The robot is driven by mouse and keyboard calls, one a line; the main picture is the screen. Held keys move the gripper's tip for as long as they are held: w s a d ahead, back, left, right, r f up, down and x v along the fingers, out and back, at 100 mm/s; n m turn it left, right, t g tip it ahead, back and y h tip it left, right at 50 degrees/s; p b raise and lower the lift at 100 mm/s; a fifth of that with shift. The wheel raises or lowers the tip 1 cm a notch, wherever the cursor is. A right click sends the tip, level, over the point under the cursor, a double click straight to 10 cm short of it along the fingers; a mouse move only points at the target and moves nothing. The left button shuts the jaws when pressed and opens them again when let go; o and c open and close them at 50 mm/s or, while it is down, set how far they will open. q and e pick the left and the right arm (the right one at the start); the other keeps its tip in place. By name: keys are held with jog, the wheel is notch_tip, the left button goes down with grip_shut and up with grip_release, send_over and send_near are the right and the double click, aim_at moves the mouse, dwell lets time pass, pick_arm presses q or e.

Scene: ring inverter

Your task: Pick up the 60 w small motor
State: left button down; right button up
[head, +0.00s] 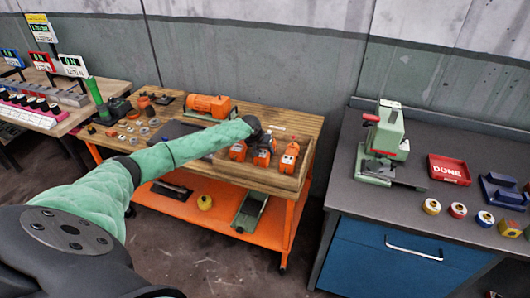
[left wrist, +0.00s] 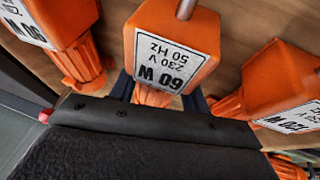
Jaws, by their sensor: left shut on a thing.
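The 60 W small motor (left wrist: 177,50) is orange with a white label that reads 60 W, 230 V, 50 Hz upside down in the left wrist view. In the head view it appears to be the middle motor (head: 262,158) of a row in the wooden tray (head: 262,178). My left gripper (head: 263,141) is over that row, with dark fingers on both sides of the 60 W motor, shut on it. The wrist housing hides the motor's lower part. I cannot tell whether it is lifted. My right gripper is in neither view.
A 90 W motor (left wrist: 62,20) stands close on the left, another orange motor (left wrist: 285,85) on the right. A larger orange motor (head: 209,105) lies at the bench's back. A green press (head: 385,140) and red DONE tray (head: 449,169) stand on the right-hand counter.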

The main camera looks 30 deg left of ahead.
pick_arm(q)
jog(key=shift+r, duration=0.25)
